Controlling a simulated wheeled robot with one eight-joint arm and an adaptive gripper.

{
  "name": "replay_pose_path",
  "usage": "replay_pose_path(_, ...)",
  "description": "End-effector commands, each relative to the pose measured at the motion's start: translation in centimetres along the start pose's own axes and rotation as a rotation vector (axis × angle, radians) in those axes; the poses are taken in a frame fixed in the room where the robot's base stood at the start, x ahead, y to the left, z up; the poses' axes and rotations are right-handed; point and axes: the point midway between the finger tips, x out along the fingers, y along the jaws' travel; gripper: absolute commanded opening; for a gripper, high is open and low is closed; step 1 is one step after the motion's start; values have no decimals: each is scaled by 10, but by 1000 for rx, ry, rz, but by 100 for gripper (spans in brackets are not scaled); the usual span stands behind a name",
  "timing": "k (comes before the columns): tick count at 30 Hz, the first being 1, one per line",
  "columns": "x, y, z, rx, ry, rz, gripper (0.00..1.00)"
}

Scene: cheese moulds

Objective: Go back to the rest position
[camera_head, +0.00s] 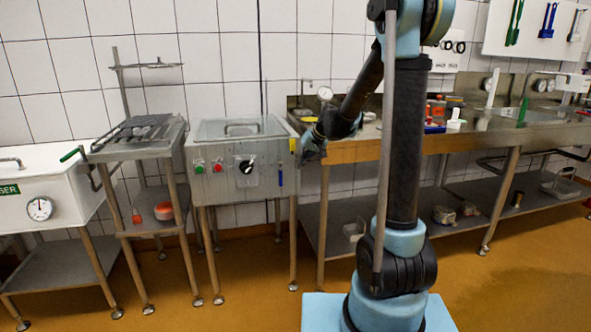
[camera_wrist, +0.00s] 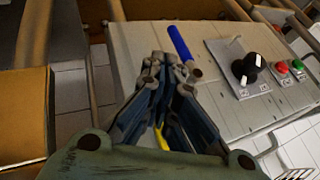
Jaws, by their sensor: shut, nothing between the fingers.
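My gripper (camera_wrist: 160,68) is shut and empty in the wrist view, its fingertips together in front of the steel control box. In the head view my gripper (camera_head: 312,152) is small and partly hidden by my own wrist, beside the right edge of the control box (camera_head: 222,172). The box carries a black knob (camera_head: 246,167), a green button (camera_head: 199,169), a red button (camera_head: 217,167) and a blue bar (camera_head: 280,177). The blue bar also shows just beyond the fingertips in the wrist view (camera_wrist: 180,43). I cannot tell whether the fingers touch the box.
A long steel sink bench (camera_head: 350,152) runs along the wall to the right, with small items on top. A rack table (camera_head: 140,145) and a white vat (camera_head: 60,185) with a dial stand to the left. The orange floor (camera_head: 240,300) in front is clear.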

Motion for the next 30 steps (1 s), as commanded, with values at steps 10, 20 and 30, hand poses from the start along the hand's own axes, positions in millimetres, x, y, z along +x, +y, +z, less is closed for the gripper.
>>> replay_pose_path(10,-27,4,17,1,-9,24,0)
replay_pose_path(20,-90,23,89,17,-45,120,0)
replay_pose_path(30,-141,46,177,40,-89,225,0)
